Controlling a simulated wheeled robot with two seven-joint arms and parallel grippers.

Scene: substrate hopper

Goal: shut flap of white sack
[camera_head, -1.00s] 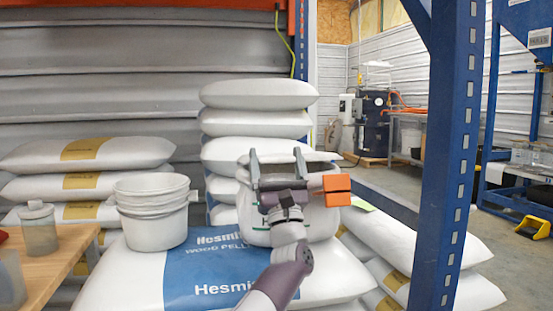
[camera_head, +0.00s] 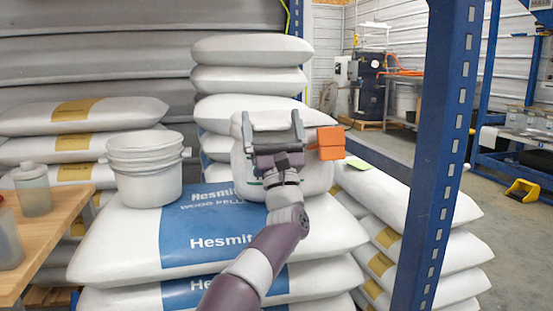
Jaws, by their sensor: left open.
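The white sack (camera_head: 316,178) stands upright on the stacked Hesmit pellet bags in the head view, with a small green mark low on its front. My left gripper (camera_head: 272,116) is in front of its upper part, fingers spread and pointing up and away. The gripper and wrist hide much of the sack's front and mouth, so I cannot tell how its flap lies or whether the fingers touch it. An orange block (camera_head: 326,143) shows at the sack's upper right, beside the gripper. My right gripper is not in view.
Nested white buckets (camera_head: 148,185) stand left of the sack on the blue-and-white pellet bag (camera_head: 120,240). White bags (camera_head: 250,50) are stacked behind. A blue rack post (camera_head: 440,160) rises at right. A wooden table (camera_head: 50,230) with bottles is at left.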

